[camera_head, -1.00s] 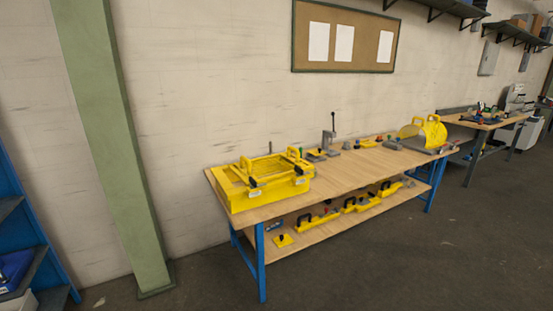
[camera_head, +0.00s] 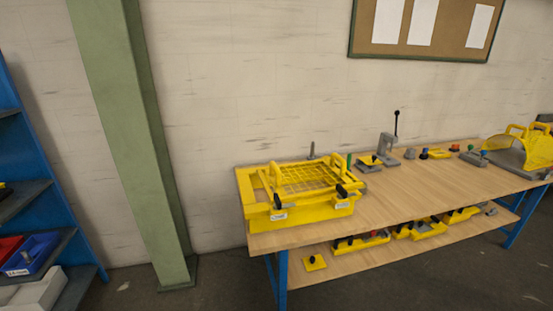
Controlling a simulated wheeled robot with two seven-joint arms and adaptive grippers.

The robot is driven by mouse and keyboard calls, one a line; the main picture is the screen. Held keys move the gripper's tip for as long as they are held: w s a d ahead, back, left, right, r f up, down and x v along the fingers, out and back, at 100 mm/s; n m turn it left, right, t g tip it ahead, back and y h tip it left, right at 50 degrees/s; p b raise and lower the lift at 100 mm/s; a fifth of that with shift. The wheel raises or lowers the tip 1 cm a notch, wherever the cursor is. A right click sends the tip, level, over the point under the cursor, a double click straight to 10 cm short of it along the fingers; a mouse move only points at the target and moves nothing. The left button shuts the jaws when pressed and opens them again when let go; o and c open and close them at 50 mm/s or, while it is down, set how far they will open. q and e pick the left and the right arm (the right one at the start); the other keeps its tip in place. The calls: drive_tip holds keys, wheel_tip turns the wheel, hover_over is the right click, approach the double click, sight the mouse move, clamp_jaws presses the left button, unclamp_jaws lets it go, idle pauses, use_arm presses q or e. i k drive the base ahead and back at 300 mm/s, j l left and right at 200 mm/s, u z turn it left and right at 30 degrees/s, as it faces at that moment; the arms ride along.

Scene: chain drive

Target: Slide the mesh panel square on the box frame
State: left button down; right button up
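The yellow box frame (camera_head: 258,221) stands on the left end of the wooden workbench. The yellow mesh panel (camera_head: 305,178) lies on top of it, with a handle at its left and right sides. The panel sits toward the right of the frame, and a strip of the frame's top shows at the left. I cannot tell from here exactly how square it is. Dark clamps or knobs show along the front edge. Neither of my grippers is in view.
The workbench (camera_head: 400,200) has blue legs and a lower shelf (camera_head: 380,250) with several yellow parts. A grey press (camera_head: 387,148) and small tools stand behind. A green column (camera_head: 130,140) and blue shelving (camera_head: 50,190) are at left. The floor between column and bench is clear.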

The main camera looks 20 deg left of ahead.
sight(296, 181)
drive_tip(key=i+l+u, duration=0.25)
drive_tip(key=i, duration=0.25)
drive_tip(key=i+l+u, duration=0.3)
drive_tip(key=i, duration=0.2)
